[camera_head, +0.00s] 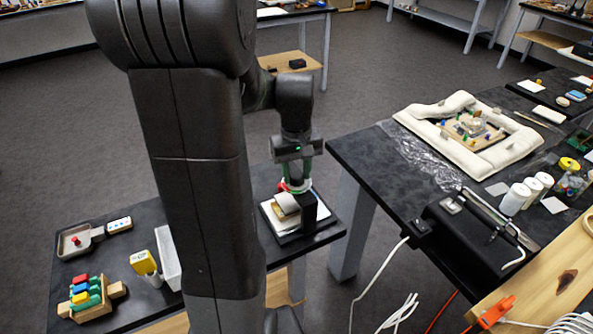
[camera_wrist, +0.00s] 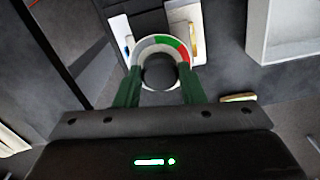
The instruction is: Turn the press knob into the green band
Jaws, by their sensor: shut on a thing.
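The press (camera_head: 311,211) stands on the dark bench, on a base beside my arm, with a pale pad and a metal part showing under my gripper (camera_head: 296,178). In the wrist view the press knob (camera_wrist: 159,72) is a dark round cap. A ring-shaped dial (camera_wrist: 147,49) with grey, white, green and red parts surrounds it. The green band (camera_wrist: 173,42) lies at the upper right of the dial, with red just below it on the right. My gripper's green fingers (camera_wrist: 160,84) stand on either side of the knob and are shut on it. No pointer on the knob is clear.
A white open bin (camera_head: 168,257), a yellow box (camera_head: 144,263), a grey tray (camera_head: 75,241) and a wooden rack with coloured blocks (camera_head: 88,297) stand on the same bench to the left. The bin also shows in the wrist view (camera_wrist: 258,30). A second black table (camera_head: 365,160) stands close on the right.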

